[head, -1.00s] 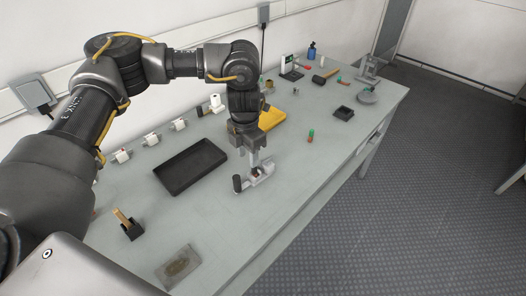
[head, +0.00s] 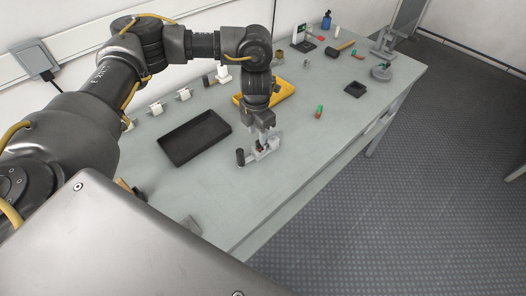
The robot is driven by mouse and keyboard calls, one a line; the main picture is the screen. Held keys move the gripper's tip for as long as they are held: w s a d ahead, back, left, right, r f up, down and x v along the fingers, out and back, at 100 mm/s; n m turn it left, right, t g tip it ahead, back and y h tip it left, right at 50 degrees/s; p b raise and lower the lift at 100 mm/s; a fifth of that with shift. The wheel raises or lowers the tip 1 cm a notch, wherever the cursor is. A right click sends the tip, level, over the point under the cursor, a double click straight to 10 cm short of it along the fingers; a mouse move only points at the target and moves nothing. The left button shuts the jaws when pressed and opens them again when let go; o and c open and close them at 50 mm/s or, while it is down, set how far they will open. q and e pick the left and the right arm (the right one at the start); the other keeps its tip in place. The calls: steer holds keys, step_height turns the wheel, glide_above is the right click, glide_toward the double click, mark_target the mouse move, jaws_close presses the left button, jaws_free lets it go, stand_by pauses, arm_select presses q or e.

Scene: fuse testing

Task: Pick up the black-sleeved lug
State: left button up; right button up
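My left gripper (head: 263,142) points down at a small grey metal fixture (head: 262,154) on the bench. The fixture has an upright black cylinder (head: 240,157) at its left end. The fingertips are at or just above the fixture, and I cannot tell whether they are open or shut. A small dark reddish spot shows under the fingers, too small to name. I cannot pick out the black-sleeved lug with certainty; it may be hidden by the gripper. A small green and orange-brown piece (head: 319,111) stands to the right. My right gripper is not in view.
A black tray (head: 195,139) lies left of the gripper, and a yellow tray (head: 281,92) lies behind it. A small black box (head: 355,89) and a hammer-like tool (head: 340,48) are farther back. The grey bench (head: 290,165) is clear toward its front edge.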

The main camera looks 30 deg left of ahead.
mark_target(258, 142)
arm_select(q)
step_height(258, 142, down, 4)
steer(key=shift+f+p, duration=0.1)
steer(key=shift+p, duration=0.25)
steer(key=shift+f, duration=0.45)
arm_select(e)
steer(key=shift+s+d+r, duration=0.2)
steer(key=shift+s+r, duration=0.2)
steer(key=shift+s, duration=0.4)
arm_select(q)
steer(key=shift+c, duration=0.9)
jaws_close()
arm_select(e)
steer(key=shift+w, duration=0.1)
